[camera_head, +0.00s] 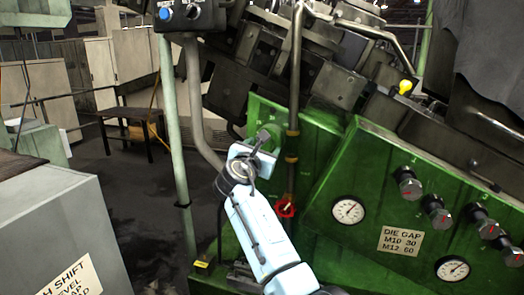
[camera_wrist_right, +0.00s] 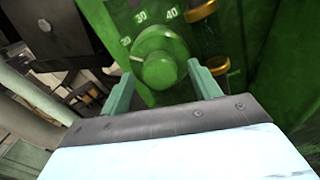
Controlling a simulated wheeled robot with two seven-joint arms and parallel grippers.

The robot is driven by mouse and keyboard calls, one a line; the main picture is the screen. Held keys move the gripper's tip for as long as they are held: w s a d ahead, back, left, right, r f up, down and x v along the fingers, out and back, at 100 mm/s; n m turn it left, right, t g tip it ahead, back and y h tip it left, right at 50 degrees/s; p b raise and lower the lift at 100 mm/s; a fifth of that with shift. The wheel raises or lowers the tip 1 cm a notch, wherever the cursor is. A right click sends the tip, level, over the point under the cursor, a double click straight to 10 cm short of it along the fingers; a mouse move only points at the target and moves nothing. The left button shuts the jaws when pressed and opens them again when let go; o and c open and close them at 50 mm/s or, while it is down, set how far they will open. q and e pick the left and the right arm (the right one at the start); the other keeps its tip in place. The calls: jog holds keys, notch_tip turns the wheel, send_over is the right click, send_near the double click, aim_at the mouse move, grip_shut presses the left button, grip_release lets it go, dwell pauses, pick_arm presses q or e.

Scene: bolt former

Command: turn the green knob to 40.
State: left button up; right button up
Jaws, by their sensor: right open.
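The green knob (camera_wrist_right: 160,68) shows in the right wrist view on a green panel, with a round green disc behind its grip. A white line on the left side of the disc points left, just below a small mark that looks like 20. The numbers 30 and 40 sit above the knob, with 40 at upper right. My right gripper (camera_wrist_right: 162,74) is open, its green fingers on either side of the knob; I cannot tell whether they touch it. In the head view my right gripper (camera_head: 264,141) reaches the machine's panel and hides most of the knob. My left gripper is not in view.
A vertical pipe (camera_head: 294,90) runs close beside my right gripper.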

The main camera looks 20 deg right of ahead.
jog(key=c, duration=1)
jog(key=shift+o, duration=0.2)
jog(key=m+b, duration=0.1)
jog(key=m, duration=0.3)
jog(key=shift+f+m, duration=0.15)
jog(key=shift+m, duration=0.15)
jog(key=m+b, duration=0.2)
jog(key=m, duration=0.1)
jog(key=shift+m, duration=0.3)
jog(key=m+b, duration=0.2)
jog(key=m, duration=0.2)
jog(key=shift+f+b, duration=0.1)
jog(key=shift+b, duration=0.25)
jog(key=m+b, duration=0.3)
jog(key=m, duration=0.2)
jog(key=shift+m, duration=0.4)
